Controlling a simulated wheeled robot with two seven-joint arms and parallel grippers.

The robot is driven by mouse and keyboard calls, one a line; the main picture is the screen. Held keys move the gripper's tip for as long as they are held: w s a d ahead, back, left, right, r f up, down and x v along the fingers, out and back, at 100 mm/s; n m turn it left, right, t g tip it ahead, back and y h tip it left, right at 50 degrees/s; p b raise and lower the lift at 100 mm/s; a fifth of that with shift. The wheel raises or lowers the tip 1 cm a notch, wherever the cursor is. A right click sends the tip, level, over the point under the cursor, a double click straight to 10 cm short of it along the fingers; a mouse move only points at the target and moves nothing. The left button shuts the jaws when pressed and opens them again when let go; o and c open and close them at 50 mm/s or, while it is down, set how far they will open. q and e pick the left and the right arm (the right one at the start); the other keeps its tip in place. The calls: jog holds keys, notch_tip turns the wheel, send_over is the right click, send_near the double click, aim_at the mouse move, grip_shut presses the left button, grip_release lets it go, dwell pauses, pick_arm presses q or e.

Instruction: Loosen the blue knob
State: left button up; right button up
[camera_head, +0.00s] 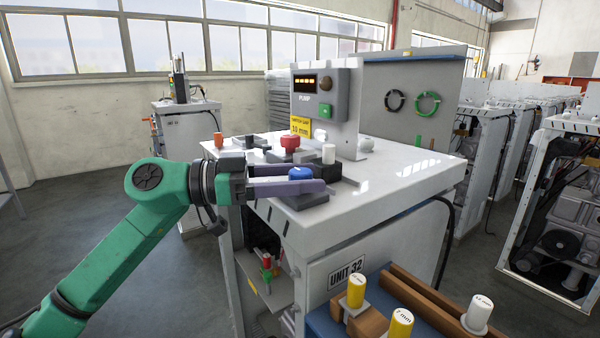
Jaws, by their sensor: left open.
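The blue knob (300,173) sits on a dark block near the front left edge of the white bench top (385,190). My left gripper (318,178) reaches in from the left with its two fingers around the blue knob, one on the far side and one on the near side. The fingers are open, and whether either touches the knob cannot be told. The near finger hides the knob's lower part. My right gripper is not in view.
A red knob (290,143), a black knob (249,142), an orange knob (218,139) and a white cylinder (328,153) stand close by. The pump box (322,100) rises behind. Yellow cylinders (356,289) stand on a rack at the front. The bench top's right side is clear.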

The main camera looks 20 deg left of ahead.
pick_arm(q)
grip_shut()
